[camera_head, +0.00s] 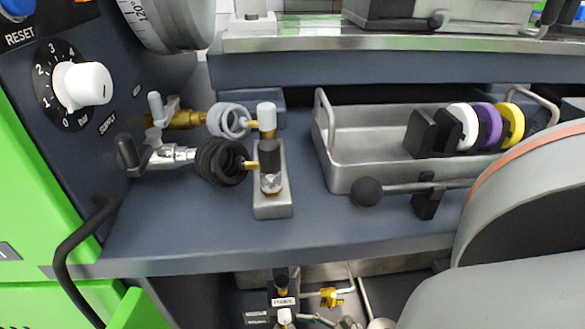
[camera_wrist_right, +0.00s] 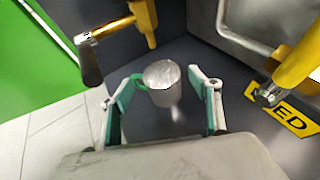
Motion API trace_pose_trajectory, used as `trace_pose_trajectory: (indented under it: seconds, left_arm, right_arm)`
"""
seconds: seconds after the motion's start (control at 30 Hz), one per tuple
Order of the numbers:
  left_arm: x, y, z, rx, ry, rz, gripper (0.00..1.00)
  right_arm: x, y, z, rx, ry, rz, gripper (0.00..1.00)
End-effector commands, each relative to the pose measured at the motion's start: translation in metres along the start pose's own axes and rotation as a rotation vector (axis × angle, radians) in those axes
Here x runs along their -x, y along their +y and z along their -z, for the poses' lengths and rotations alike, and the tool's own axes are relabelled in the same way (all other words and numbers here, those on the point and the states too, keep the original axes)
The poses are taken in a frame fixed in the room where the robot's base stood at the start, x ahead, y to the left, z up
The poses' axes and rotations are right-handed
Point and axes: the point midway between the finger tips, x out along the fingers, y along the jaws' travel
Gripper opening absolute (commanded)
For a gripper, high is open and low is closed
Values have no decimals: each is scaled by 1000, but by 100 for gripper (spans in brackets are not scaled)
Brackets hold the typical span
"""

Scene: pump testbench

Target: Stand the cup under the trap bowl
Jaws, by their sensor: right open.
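In the right wrist view a small silvery metal cup (camera_wrist_right: 165,90) stands upright on a dark surface, with a green handle on its left. My right gripper (camera_wrist_right: 166,84) is open, with its green-padded fingers on either side of the cup in the picture. I cannot tell whether either finger touches it. The cup does not show in the head view. I cannot identify the trap bowl for sure in either view. My left gripper is not in view.
Yellow pipework with a dark-handled valve (camera_wrist_right: 90,62) is above left of the cup; a yellow pipe (camera_wrist_right: 297,68) with a metal end is right. The head view shows a bench (camera_head: 180,235) with a metal tray (camera_head: 350,180) and a grey fitting block (camera_head: 272,205).

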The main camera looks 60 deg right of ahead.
Motion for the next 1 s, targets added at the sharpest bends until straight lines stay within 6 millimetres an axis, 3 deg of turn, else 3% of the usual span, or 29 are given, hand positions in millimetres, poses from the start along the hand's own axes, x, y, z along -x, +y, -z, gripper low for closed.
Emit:
trace_pose_trajectory:
  seconds: [0.1,0.3,1.0]
  left_arm:
    - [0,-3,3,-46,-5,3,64]
    - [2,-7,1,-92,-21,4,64]
    - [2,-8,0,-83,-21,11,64]
  right_arm:
    - [20,-1,-2,0,-2,2,62]
    - [39,-1,-2,0,-2,1,62]
    - [43,0,0,0,0,1,62]
